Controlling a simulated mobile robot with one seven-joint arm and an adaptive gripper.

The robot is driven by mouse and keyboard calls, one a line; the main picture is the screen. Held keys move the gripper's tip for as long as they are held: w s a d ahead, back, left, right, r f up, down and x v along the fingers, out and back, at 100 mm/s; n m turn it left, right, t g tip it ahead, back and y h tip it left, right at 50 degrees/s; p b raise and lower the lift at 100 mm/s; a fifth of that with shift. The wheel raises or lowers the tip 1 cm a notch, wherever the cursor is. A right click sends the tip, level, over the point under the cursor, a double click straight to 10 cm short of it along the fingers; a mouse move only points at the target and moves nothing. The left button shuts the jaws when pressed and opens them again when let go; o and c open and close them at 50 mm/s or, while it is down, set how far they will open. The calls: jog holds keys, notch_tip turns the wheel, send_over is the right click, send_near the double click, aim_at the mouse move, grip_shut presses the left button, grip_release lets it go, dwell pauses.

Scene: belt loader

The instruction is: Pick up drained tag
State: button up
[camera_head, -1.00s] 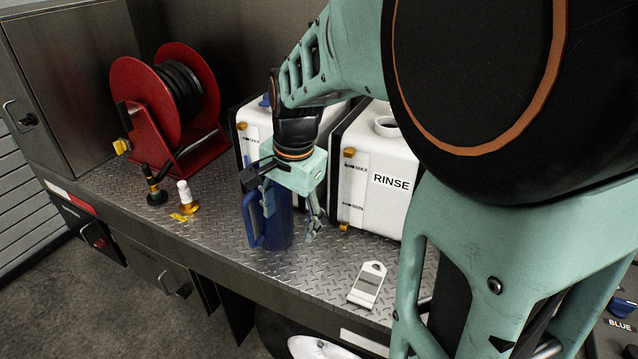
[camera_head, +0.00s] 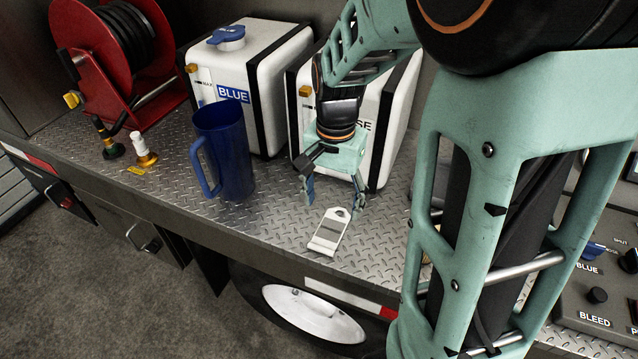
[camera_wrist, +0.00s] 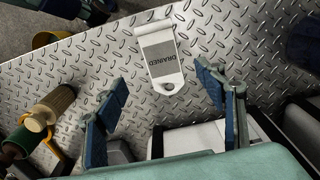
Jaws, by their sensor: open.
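The drained tag (camera_head: 329,233) is a small white plate with a grey panel and a holed tab. It lies flat on the diamond-plate shelf near its front edge. My gripper (camera_head: 334,202) is open and empty, pointing down above the shelf, close behind the tag's holed end. Both spread fingers also show in the wrist view (camera_wrist: 160,80). I see no contact with the tag.
A blue jug (camera_head: 224,152) stands left of my gripper. A white BLUE tank (camera_head: 232,75) and a rinse tank (camera_head: 385,130) stand behind. A red hose reel (camera_head: 110,60) and small fittings (camera_head: 142,150) are at left. Bare shelf (camera_head: 270,212) lies between jug and tag.

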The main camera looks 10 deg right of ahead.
aim_at(329, 232)
jog(key=f, duration=0.8)
jog(key=shift+a+f, duration=0.1)
jog(key=shift+a, duration=0.1)
jog(key=c, duration=1.2)
